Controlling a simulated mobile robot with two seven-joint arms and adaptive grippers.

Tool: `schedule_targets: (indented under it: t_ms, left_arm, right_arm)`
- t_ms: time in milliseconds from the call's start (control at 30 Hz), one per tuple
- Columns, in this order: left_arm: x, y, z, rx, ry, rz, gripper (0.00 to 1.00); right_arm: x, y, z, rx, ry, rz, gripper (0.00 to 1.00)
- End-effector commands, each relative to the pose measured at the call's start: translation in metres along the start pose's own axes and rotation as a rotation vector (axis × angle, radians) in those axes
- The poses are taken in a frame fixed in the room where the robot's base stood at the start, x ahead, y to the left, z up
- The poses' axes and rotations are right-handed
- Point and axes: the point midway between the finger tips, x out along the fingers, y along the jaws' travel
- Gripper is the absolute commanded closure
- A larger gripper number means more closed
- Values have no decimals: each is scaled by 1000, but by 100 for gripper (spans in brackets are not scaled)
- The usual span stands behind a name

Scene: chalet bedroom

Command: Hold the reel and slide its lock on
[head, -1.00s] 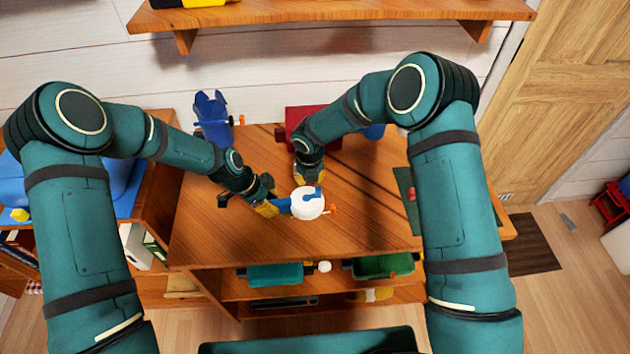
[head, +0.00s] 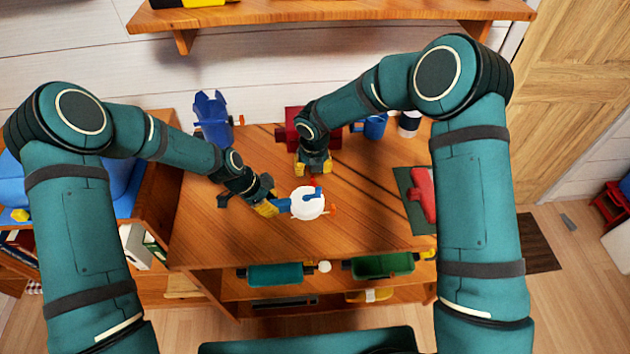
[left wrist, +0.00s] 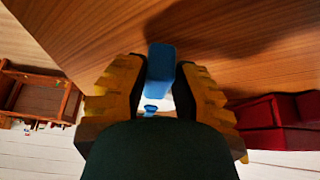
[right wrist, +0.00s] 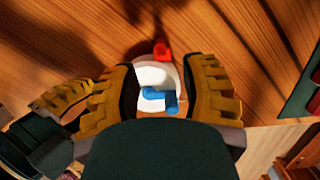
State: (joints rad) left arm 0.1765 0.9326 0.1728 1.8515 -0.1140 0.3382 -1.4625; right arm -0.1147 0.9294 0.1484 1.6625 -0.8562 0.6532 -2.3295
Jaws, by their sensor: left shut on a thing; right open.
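The reel (head: 305,208) is a white round body with a blue crank on top and a blue handle. It is held over the wooden table near its middle. My left gripper (head: 268,202) is shut on the blue handle, which shows between its fingers in the left wrist view (left wrist: 160,62). My right gripper (head: 313,169) is open and empty, just behind the reel. The right wrist view shows the white reel (right wrist: 150,76) between and beyond its open fingers. A small red piece (right wrist: 162,50) shows at the reel's rim; I cannot tell whether it touches or is the lock.
A red block-like object (head: 297,122) stands behind my right gripper, with a blue mug (head: 375,127) to its right. A blue holder (head: 212,118) stands at the back left. A red item (head: 422,190) lies on a green mat (head: 405,186). The table's front is clear.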

Motion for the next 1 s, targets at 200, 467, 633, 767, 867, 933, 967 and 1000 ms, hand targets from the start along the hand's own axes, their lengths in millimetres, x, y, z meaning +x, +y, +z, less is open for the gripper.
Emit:
schedule_targets:
  t_ms: [200, 467, 633, 767, 867, 933, 967, 1000]
  left_arm:
    - [0, 0, 0, 0, 0, 0, 100]
    - [0, 0, 0, 0, 0, 0, 44]
    - [0, 0, 0, 0, 0, 0, 44]
    - [-1, 0, 0, 0, 0, 0, 44]
    - [-7, -1, 0, 1, 1, -2, 44]
    - [-16, -1, 0, 1, 1, -3, 44]
    - [-21, -1, 0, 1, 1, -4, 44]
    - [-28, -1, 0, 0, 0, -4, 44]
  right_arm:
    - [-10, 0, 0, 0, 1, -1, 56]
    - [-10, 0, 0, 0, 1, -1, 56]
    - [-10, 0, 0, 0, 1, 0, 56]
    - [-10, 0, 0, 0, 1, 0, 56]
    - [-10, 0, 0, 0, 1, 0, 56]
    - [-10, 0, 0, 0, 1, 0, 56]
    - [-10, 0, 0, 0, 1, 0, 56]
    - [-10, 0, 0, 0, 1, 0, 56]
